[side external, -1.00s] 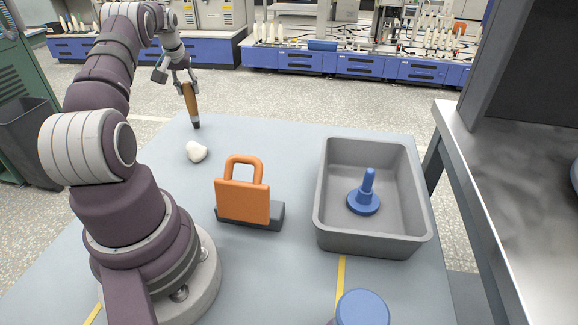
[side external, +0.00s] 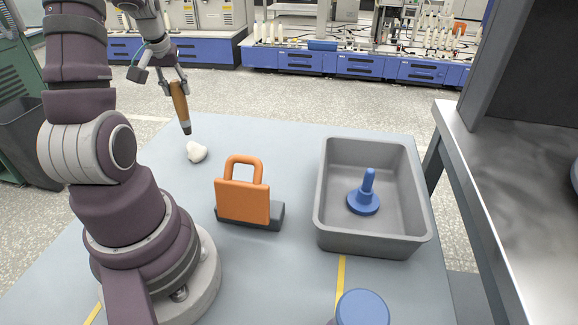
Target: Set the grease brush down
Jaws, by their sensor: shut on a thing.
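The grease brush (side external: 180,103) has a brown wooden handle and a dark lower end. My gripper (side external: 174,87) is shut on the upper part of its handle. The brush hangs nearly upright, slightly tilted, with its dark end down. It is near the far left edge of the grey table (side external: 290,145), behind the white lump. I cannot tell exactly how far its tip is from the table top.
A white lump (side external: 196,152) lies just in front of the brush. An orange padlock-shaped block (side external: 243,201) stands on a dark base mid-table. A grey tray (side external: 326,205) holds a blue spindle-like piece (side external: 364,198). A blue round-topped thing (side external: 362,307) is at the front. Table between lump and tray is clear.

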